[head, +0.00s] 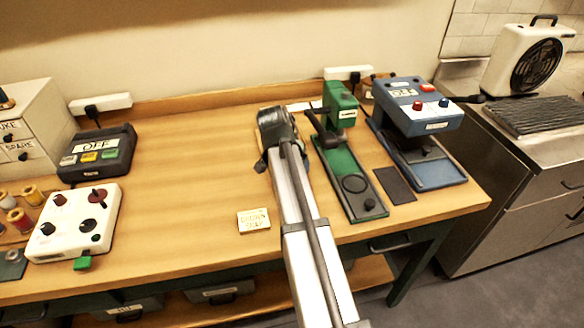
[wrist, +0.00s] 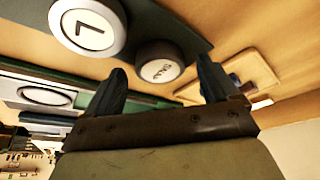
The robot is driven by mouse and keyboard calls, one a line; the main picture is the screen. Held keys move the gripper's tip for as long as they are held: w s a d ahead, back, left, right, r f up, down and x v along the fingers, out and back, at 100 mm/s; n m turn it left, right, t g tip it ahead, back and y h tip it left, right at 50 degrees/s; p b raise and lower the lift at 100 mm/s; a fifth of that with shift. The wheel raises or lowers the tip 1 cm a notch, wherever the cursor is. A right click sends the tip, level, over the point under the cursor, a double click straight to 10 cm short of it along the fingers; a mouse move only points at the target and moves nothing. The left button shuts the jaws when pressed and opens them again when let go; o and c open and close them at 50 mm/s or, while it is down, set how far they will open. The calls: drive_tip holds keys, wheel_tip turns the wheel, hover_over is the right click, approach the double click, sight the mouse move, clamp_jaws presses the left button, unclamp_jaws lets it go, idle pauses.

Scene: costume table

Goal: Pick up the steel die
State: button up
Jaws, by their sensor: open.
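My gripper (wrist: 160,66) is open in the wrist view, with two dark fingers apart and nothing held between them. A small grey round piece (wrist: 160,70) with lettering that looks like "SNAP" shows in the gap between the fingertips; I cannot tell its distance from them. A larger round piece (wrist: 88,26) with a white face, a single character and a metallic rim lies up and left of it. Both are on a dark grey-green strip (wrist: 185,22). I cannot tell which is the steel die. In the head view my arm hides this spot.
A green press (head: 340,105) and a blue machine (head: 415,110) stand right of my arm, with a dark pad (head: 395,183) between their bases. A small lettered card (head: 253,220) lies left of my arm.

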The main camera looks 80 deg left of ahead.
drive_tip(key=shift+w+a+f, duration=0.1)
drive_tip(key=shift+a+f, duration=0.05)
drive_tip(key=shift+f, duration=0.2)
drive_tip(key=shift+c, duration=0.4)
drive_tip(key=c, duration=1.3)
drive_tip(key=shift+r, duration=0.2)
